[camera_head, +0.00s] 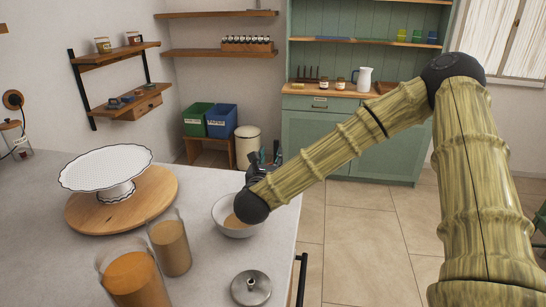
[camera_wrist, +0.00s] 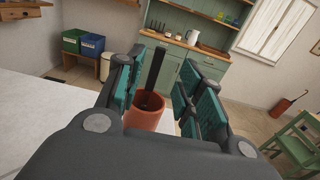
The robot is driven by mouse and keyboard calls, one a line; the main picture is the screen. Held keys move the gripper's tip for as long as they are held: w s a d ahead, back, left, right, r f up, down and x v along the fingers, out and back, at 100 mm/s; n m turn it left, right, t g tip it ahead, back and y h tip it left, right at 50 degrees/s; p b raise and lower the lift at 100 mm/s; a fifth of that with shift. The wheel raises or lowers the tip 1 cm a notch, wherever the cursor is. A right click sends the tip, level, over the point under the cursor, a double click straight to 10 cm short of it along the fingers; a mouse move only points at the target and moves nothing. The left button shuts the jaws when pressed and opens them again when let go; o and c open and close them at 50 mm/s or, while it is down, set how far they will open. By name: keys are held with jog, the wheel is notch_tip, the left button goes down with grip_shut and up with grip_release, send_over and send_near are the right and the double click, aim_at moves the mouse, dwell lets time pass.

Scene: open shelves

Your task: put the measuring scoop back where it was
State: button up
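My gripper (camera_wrist: 160,82) points away over the far edge of the counter, its teal-padded fingers apart on both sides. Between and beyond them, the wrist view shows an open terracotta-coloured cup (camera_wrist: 146,116) with a dark upright handle (camera_wrist: 155,70) rising from it. I cannot tell whether this is the measuring scoop itself or a pot with the scoop in it. The fingers do not appear to touch the handle. In the head view my gripper (camera_head: 264,162) is just beyond a white bowl (camera_head: 222,216), and the cup is hidden there.
Two glass jars, one orange-filled (camera_head: 134,282) and one tan-filled (camera_head: 170,250), stand on the counter (camera_head: 205,285) near a metal lid (camera_head: 251,288). A white cake stand (camera_head: 105,168) sits on a round wooden board (camera_head: 80,215). A green cabinet (camera_head: 310,140) stands across the floor.

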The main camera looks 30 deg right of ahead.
jog(key=shift+b+v, duration=0.4)
jog(key=shift+v, duration=1.2)
